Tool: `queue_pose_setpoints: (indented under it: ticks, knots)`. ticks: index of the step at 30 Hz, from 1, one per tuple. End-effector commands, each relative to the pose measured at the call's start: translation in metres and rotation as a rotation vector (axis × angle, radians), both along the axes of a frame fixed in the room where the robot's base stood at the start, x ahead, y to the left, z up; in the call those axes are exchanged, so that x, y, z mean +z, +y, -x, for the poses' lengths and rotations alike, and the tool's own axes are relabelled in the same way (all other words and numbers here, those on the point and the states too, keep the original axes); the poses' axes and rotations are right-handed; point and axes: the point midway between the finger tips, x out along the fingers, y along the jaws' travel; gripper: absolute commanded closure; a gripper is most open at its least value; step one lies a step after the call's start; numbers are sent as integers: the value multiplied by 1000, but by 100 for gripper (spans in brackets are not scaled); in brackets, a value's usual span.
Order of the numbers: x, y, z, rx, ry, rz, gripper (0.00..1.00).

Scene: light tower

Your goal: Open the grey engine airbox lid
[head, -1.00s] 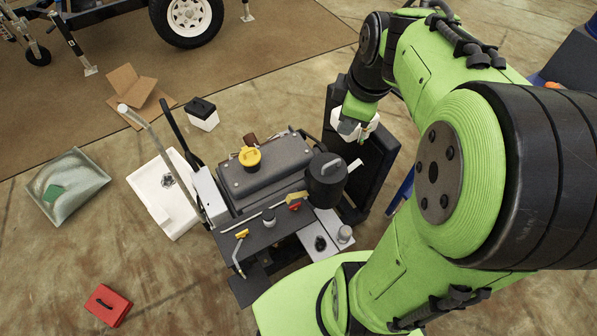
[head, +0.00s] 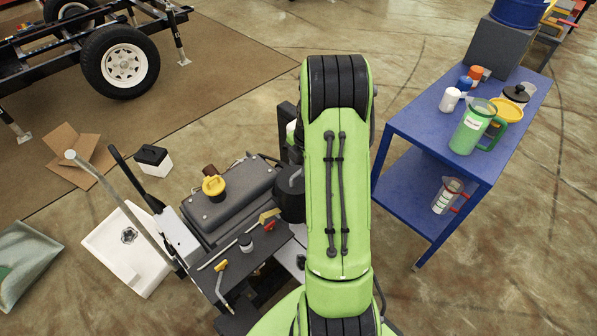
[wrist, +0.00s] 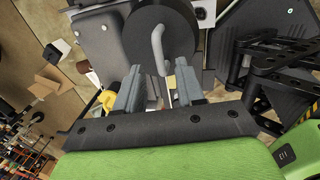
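The grey engine airbox, a dark grey round canister (head: 289,194), stands at the right end of the engine in the head view, partly hidden by my arm. In the wrist view its round dark lid (wrist: 182,28) fills the top middle, with a light grey bent handle (wrist: 157,45) on it. My gripper (wrist: 158,72) points at the lid, its two fingers apart, one on each side of the handle's lower end. I cannot tell whether either finger touches the handle. In the head view my arm hides the fingers.
The engine's grey cover (head: 232,196) with a yellow cap (head: 213,187) lies left of the airbox. A blue cart (head: 405,125) with a green jug (head: 472,128) and containers stands to the right. A white tray (head: 105,240) lies on the floor at left.

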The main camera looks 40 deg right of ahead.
Motion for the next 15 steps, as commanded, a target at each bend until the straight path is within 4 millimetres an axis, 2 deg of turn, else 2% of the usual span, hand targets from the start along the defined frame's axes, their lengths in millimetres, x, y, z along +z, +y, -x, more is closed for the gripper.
queue_pose_setpoints:
  ticks: [1,5,13,14,15]
  knots:
    - [-12,0,-2,0,1,-1,62]
    - [-25,0,-5,0,0,1,62]
    - [-26,0,-6,0,-1,2,62]
    - [-26,0,-6,0,-1,2,63]
    - [-26,0,-6,0,-1,2,70]
